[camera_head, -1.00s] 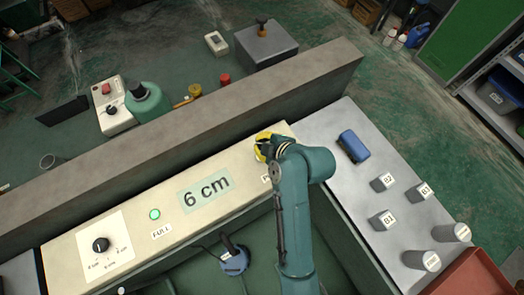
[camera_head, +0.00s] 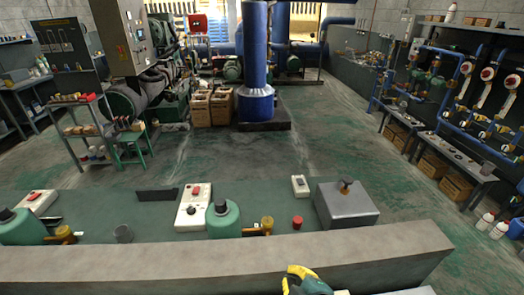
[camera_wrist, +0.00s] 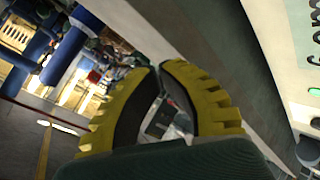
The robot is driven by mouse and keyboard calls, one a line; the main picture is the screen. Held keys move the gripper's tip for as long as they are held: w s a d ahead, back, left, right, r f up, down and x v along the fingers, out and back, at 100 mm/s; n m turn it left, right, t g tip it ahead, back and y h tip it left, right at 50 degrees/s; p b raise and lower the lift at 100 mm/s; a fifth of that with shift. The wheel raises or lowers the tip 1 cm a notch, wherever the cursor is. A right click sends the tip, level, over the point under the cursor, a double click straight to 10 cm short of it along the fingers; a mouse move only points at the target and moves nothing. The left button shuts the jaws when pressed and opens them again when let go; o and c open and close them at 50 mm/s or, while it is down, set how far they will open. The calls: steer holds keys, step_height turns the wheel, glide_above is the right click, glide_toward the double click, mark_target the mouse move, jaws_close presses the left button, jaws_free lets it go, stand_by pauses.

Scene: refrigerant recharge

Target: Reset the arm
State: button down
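My gripper (camera_head: 300,272) shows only in part at the bottom edge of the head view, its yellow fingers just in front of the long grey wall. In the wrist view its two yellow ridged fingers (camera_wrist: 159,69) meet or nearly meet at the tips. Only a small gap shows between their inner pads, with background behind it and nothing held. The gripper is shut and empty. The rest of the arm is out of the head view. A strip of the cream panel (camera_wrist: 283,60) with dark lettering and a green light (camera_wrist: 314,92) shows at the wrist view's right.
The grey wall (camera_head: 200,262) runs across in front. Behind it stand a green canister (camera_head: 222,220), a white box with a red button (camera_head: 193,205), a red jar (camera_head: 298,222) and a grey metal box (camera_head: 345,206). The green floor beyond is open up to a blue column (camera_head: 256,60).

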steer(key=w+a+r+m+t, duration=0.1)
steer(key=a+r+t, duration=0.25)
steer(key=r, duration=0.95)
steer(key=s+d+r+m+t+h, duration=0.15)
steer(key=s+r+m+t, duration=0.35)
steer(key=r, duration=0.6)
steer(key=s+d+r+m+t+h, duration=0.1)
steer(key=s+r+m+t+h, duration=0.15)
steer(key=s+r+m, duration=0.65)
step_height(320, 180, up, 28)
steer(key=w+p, duration=0.2)
steer(key=p, duration=2.4)
steer(key=shift+w+a+r+t, duration=0.15)
steer(key=shift+w+r+t, duration=0.1)
steer(key=shift+w+t, duration=0.15)
steer(key=shift+s, duration=0.15)
